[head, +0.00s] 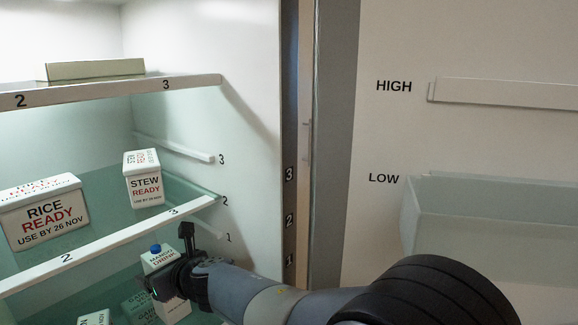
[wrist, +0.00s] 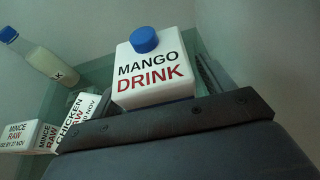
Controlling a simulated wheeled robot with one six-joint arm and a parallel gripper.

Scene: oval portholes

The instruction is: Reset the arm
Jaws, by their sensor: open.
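My gripper (head: 172,268) is inside the fridge, below the front edge of the glass shelf marked 2 and 3. It is open. The white mango drink carton (head: 158,259) with a blue cap stands upright at the jaws, partly hidden by them in the head view. In the wrist view the carton (wrist: 152,68) rises just beyond the dark gripper bar (wrist: 155,125), which hides its base. I cannot tell whether the jaws touch the carton. My arm reaches in from the lower right.
A rice box (head: 45,213) and a stew box (head: 145,180) stand on the shelf (head: 100,246) above. An upper shelf (head: 110,88) holds a flat box. The wrist view shows a bottle (wrist: 38,58), a chicken box (wrist: 80,122) and mince boxes (wrist: 20,135). The door bin (head: 490,225) is at right.

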